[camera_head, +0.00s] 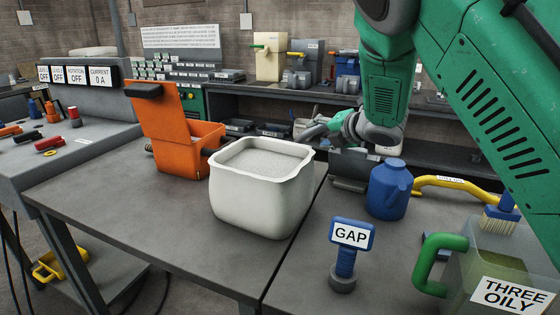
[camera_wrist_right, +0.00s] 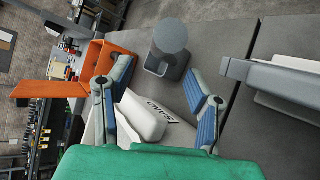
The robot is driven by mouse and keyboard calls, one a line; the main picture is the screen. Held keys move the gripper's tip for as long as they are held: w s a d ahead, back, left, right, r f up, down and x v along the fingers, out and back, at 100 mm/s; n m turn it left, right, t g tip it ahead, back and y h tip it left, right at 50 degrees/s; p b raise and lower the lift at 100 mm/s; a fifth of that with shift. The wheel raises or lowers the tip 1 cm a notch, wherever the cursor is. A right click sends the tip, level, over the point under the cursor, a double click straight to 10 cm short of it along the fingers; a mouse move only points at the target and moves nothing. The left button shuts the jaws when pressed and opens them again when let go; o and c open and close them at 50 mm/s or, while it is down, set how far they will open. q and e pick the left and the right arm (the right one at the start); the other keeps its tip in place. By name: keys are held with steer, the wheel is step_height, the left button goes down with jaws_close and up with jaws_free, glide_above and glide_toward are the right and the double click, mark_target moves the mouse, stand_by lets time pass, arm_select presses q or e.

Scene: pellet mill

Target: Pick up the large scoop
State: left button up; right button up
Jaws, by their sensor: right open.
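I cannot tell for sure which thing is the large scoop. My right gripper (camera_head: 324,130) is just behind the white bin (camera_head: 262,205), which is filled with pale grains. In the wrist view the blue-padded fingers (camera_wrist_right: 160,70) are spread with nothing between the tips. My left gripper is not in view.
An open orange box (camera_head: 183,150) stands left of the bin. A blue jug (camera_head: 390,190), a yellow-handled tool (camera_head: 455,188), a GAP-labelled post (camera_head: 348,250) and a THREE OILY container (camera_head: 500,265) stand right. The table's front left is clear.

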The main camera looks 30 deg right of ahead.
mark_target(315, 131)
steer(key=shift+w+f, duration=0.1)
steer(key=shift+w, duration=0.35)
steer(key=w, duration=0.1)
steer(key=w+f, duration=0.1)
steer(key=w, duration=0.1)
steer(key=w+d+f, duration=0.1)
steer(key=shift+w, duration=0.35)
steer(key=shift+a+r, duration=0.2)
steer(key=shift+a, duration=0.25)
jaws_close()
steer(key=shift+r, duration=0.1)
